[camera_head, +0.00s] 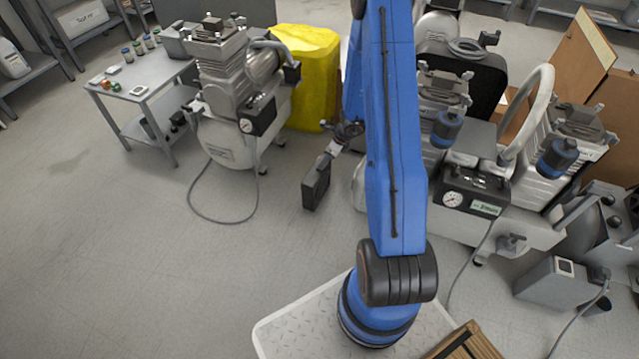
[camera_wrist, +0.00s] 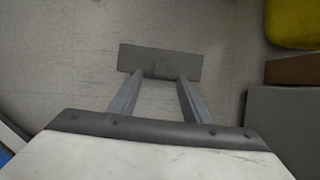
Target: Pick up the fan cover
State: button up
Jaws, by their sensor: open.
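I cannot make out with certainty which thing is the fan cover. In the wrist view, my gripper (camera_wrist: 158,78) shows two grey fingers, apart from each other. A flat dark grey plate (camera_wrist: 160,62) lies across their far ends; I cannot tell whether it is part of the gripper or a separate thing, or whether it touches them. In the head view, my gripper (camera_head: 315,186) shows as a dark block below the wrist, over open floor between the left compressor (camera_head: 232,95) and the right compressor (camera_head: 490,190). Its fingers cannot be told apart there.
A grey table (camera_head: 142,88) with small parts stands at the left. A yellow covered object (camera_head: 308,75) stands behind my gripper. Cardboard sheets (camera_head: 570,60) lean at the back right. Cables lie on the floor. The floor at the left front is clear.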

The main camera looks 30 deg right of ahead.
aim_at(317, 182)
jog(key=shift+x, duration=3.1)
jog(key=shift+w+r, duration=0.1)
jog(key=shift+w, duration=0.05)
grip_shut()
